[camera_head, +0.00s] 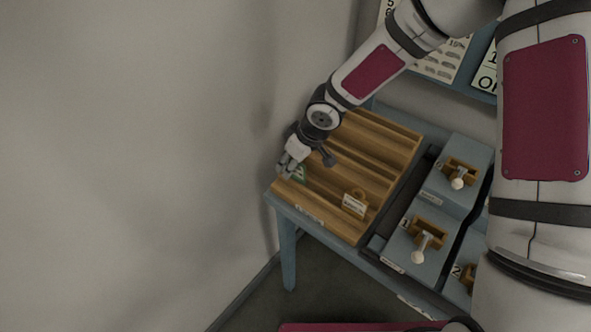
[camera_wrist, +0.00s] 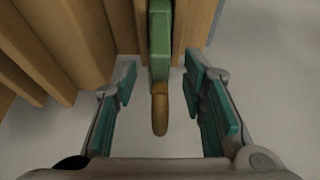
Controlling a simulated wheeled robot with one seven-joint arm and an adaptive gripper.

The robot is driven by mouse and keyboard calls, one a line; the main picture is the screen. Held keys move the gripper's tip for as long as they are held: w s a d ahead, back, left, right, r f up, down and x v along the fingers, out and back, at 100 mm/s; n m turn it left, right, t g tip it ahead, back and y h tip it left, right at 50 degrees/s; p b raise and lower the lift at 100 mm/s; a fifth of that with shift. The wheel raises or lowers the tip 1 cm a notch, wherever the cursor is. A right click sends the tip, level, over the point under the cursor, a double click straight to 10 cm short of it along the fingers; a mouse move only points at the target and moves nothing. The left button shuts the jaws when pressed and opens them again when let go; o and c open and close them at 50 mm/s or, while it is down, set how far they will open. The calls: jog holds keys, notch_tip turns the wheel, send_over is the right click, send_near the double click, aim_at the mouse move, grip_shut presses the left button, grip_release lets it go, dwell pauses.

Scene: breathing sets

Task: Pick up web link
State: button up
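A slim green piece (camera_wrist: 160,45) with a brown rounded end (camera_wrist: 160,108) shows in the wrist view. It lies between the two fingers of my gripper (camera_wrist: 160,108), with a clear gap on each side. My gripper is open and touches nothing that I can see. In the head view my gripper (camera_head: 287,165) is at the left edge of the slatted wooden rack (camera_head: 385,150), over a green and white piece (camera_head: 299,173) that it partly hides. I cannot read a name on this piece, so I cannot tell if it is the web link.
A tan tag with a white label (camera_head: 354,205) stands in the rack's front part. Grey-blue boxes with levers (camera_head: 422,240) stand right of the rack on the blue table (camera_head: 286,215). A bare wall is close on the left. Signs (camera_head: 440,58) hang at the back.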

jog(key=shift+f, duration=0.2)
grip_shut()
jog(key=shift+r, duration=0.1)
